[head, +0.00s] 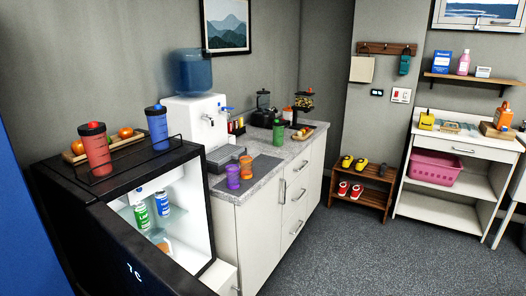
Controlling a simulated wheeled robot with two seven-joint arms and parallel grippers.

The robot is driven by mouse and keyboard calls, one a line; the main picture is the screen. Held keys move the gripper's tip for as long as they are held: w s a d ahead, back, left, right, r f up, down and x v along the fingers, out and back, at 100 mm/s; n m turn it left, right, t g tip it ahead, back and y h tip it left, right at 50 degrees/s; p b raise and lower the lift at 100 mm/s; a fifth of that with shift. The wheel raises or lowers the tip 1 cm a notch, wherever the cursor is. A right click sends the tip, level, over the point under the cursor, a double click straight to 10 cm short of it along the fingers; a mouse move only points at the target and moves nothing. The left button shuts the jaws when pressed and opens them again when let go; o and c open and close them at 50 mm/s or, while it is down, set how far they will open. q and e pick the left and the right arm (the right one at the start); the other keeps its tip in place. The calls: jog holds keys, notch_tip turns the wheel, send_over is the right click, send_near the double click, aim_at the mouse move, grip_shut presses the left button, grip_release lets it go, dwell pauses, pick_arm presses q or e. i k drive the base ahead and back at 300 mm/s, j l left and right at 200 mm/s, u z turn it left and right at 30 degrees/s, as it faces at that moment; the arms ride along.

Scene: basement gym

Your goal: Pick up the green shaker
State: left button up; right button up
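A green can or bottle with a white top (142,216) stands inside the open small black fridge (113,180), next to a blue one (162,203). A red shaker (96,150) and a blue shaker (157,128) stand on top of the fridge. Neither of my grippers is in view.
A purple cup (233,177) and an orange cup (246,167) stand on the counter's near part, by the water dispenser (195,115). A wooden shoe rack (359,190) and a white shelf unit (450,180) stand at the back right. The grey floor (370,250) is clear.

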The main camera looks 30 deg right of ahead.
aim_at(278, 132)
jog(key=k, duration=0.6)
jog(key=k+z, duration=0.2)
jog(key=z, duration=0.2)
jog(key=k+l+z, duration=0.1)
jog(key=z, duration=0.3)
jog(key=k+l+z, duration=0.15)
jog(key=z, duration=0.25)
jog(key=i+z, duration=0.2)
jog(key=i, duration=1.4)
jog(key=i+l+u, duration=0.2)
jog(key=i, duration=0.9)
jog(key=i+j+u, duration=0.15)
jog(key=u, duration=0.3)
jog(key=i+u, duration=0.4)
jog(key=i+l+u, duration=0.1)
jog(key=i+u, duration=0.2)
jog(key=u, duration=0.15)
jog(key=i+l+u, duration=0.55)
jog(key=u, duration=0.2)
jog(key=l, duration=0.2)
